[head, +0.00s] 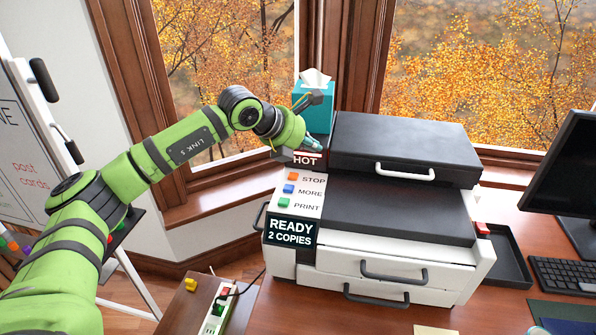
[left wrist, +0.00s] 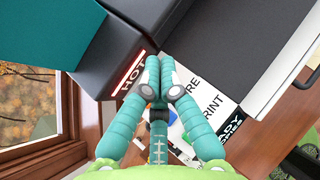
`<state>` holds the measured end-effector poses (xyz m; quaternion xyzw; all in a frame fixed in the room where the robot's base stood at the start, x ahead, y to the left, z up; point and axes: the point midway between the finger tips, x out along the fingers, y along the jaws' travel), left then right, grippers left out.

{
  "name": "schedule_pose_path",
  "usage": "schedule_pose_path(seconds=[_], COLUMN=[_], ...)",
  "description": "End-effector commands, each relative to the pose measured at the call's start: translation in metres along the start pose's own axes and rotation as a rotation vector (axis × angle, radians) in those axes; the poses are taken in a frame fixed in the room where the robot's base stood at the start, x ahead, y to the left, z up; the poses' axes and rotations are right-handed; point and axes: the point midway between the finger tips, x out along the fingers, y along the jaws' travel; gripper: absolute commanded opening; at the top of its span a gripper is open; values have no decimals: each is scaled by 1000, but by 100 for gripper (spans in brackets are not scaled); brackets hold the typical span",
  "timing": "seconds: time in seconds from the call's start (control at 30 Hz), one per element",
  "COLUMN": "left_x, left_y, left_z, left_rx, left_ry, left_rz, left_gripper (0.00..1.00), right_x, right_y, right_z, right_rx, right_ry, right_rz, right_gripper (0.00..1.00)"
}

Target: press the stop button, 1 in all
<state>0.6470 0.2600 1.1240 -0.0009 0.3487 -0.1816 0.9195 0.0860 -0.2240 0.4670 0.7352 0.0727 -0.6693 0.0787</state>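The stop button (head: 293,177) is a small orange square beside the word STOP on the white control strip of a printer (head: 346,262). My left gripper (head: 311,144) is above and behind it, over the HOT sign, apart from the button in the head view. In the left wrist view the teal fingers of the left gripper (left wrist: 160,66) meet at their tips with nothing between them. There they cover the STOP part of the strip, so the button is hidden. My right gripper is in neither view.
Blue MORE (head: 289,189) and green PRINT (head: 284,203) buttons sit just below the stop button. A lit HOT sign (head: 307,160) lies close by the fingers. A teal tissue box (head: 318,112) stands behind, and a dark printer lid (head: 405,144) to the right.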

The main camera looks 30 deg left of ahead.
Motion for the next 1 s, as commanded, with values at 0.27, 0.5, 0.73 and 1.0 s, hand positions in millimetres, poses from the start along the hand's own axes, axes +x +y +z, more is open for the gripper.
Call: schedule_pose_path(seconds=[0.27, 0.5, 0.73, 1.0], left_x=[-24, -25, -23, -9], left_y=[50, 53, 52, 55], left_z=[2, 2, 0, -17], left_rx=[17, 18, 18, 17], left_ry=[57, 62, 62, 64], left_rz=[165, 174, 172, 172], left_gripper=[0, 0, 0, 0], right_x=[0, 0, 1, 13], right_y=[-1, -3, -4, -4], right_z=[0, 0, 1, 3], right_rx=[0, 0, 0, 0], right_ry=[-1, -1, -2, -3], right_rz=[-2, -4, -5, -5], right_gripper=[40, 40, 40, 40])
